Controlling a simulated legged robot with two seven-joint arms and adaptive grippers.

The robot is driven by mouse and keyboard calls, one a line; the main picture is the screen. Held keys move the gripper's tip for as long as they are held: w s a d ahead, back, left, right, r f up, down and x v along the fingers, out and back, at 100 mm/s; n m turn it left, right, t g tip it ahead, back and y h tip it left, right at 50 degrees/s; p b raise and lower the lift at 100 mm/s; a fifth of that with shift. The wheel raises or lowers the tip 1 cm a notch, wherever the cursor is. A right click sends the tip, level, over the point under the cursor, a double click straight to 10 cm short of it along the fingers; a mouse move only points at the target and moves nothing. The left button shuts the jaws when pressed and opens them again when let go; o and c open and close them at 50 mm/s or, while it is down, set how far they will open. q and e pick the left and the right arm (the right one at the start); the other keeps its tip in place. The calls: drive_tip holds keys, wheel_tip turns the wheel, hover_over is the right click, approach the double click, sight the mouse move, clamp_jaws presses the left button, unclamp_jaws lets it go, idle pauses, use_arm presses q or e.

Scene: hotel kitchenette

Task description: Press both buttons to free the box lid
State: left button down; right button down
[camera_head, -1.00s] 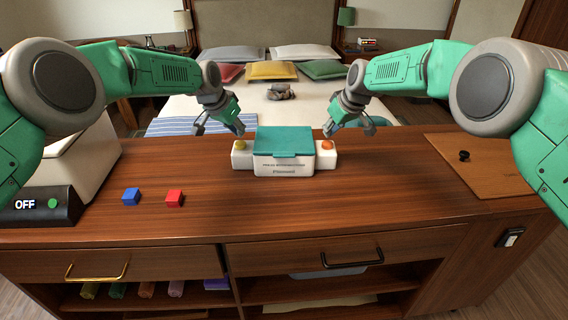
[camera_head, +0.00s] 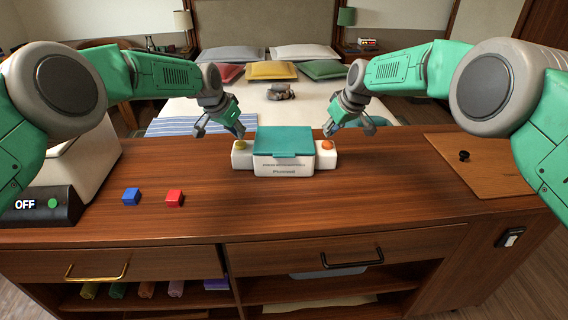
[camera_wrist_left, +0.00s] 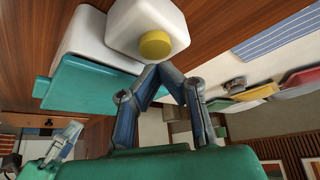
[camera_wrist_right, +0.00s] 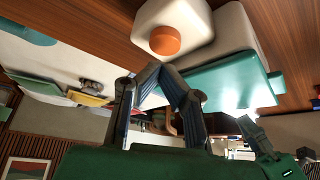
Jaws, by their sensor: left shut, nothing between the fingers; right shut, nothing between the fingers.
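The white box (camera_head: 285,168) with a teal lid (camera_head: 283,140) stands on the wooden counter, and its lid is closed. A yellow button (camera_head: 241,145) sits on a white block at its left side, and an orange button (camera_head: 327,145) on a block at its right side. My left gripper (camera_head: 241,133) is shut and empty, just above and behind the yellow button. My right gripper (camera_head: 328,132) is shut and empty, just above and behind the orange button. The yellow button (camera_wrist_left: 155,45) and orange button (camera_wrist_right: 165,41) show fully in the wrist views, with the fingertips close to them.
A blue cube (camera_head: 131,197) and a red cube (camera_head: 175,198) lie on the left of the counter. A dark panel reading OFF (camera_head: 40,205) is at far left. A wooden board with a black knob (camera_head: 463,156) lies at right. The counter front is clear.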

sight(327, 142)
use_arm(q)
drive_tip(key=shift+f, duration=0.55)
drive_tip(key=shift+f, duration=0.35)
